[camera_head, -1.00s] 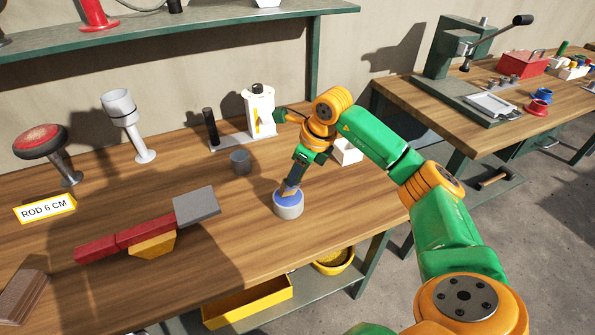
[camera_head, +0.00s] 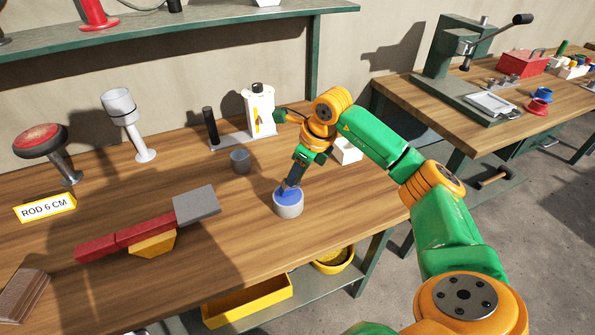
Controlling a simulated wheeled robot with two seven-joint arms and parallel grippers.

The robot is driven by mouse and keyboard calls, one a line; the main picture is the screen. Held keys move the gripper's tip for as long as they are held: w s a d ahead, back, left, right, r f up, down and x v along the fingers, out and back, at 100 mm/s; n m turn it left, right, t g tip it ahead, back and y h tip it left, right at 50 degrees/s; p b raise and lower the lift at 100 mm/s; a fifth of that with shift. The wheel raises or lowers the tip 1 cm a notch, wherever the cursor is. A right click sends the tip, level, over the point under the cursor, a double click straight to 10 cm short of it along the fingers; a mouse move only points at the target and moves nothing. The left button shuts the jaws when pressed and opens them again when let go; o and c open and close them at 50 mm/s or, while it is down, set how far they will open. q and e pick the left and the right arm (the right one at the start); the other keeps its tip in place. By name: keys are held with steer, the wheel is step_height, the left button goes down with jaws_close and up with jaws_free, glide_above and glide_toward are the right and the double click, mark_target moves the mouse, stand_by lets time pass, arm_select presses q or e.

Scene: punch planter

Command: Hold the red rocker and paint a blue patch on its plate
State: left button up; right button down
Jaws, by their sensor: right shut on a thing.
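The red rocker (camera_head: 145,231) lies across a yellow-orange support (camera_head: 153,244) on the wooden bench. Its grey square plate (camera_head: 196,205) is at the right end, looks raised and shows no blue. A round grey pot (camera_head: 288,207) with blue paint (camera_head: 288,195) inside stands to the right of the plate. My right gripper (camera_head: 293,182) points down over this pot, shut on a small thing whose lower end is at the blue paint. That thing is mostly hidden and too small to make out. My left gripper is not in view.
A small grey cup (camera_head: 240,161), a white stand (camera_head: 260,112) and a white box (camera_head: 347,151) stand behind the pot. Bench between plate and pot is clear.

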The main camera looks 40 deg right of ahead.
step_height(320, 180, up, 7)
steer(key=p, duration=0.6)
steer(key=shift+r+p, duration=0.1)
steer(key=shift+p, duration=0.25)
steer(key=s+a+r+n+g, duration=0.1)
steer(key=s+a+n+g, duration=0.3)
steer(key=n, duration=1.1)
steer(key=s+a+r+n+g, duration=0.1)
steer(key=s+a+n+g, duration=0.2)
steer(key=s+a+n, duration=0.7)
steer(key=n, duration=0.6)
steer(key=shift+a+r+g+h, duration=0.15)
steer(key=shift+a+g+h, duration=0.15)
steer(key=shift+a+g, duration=0.1)
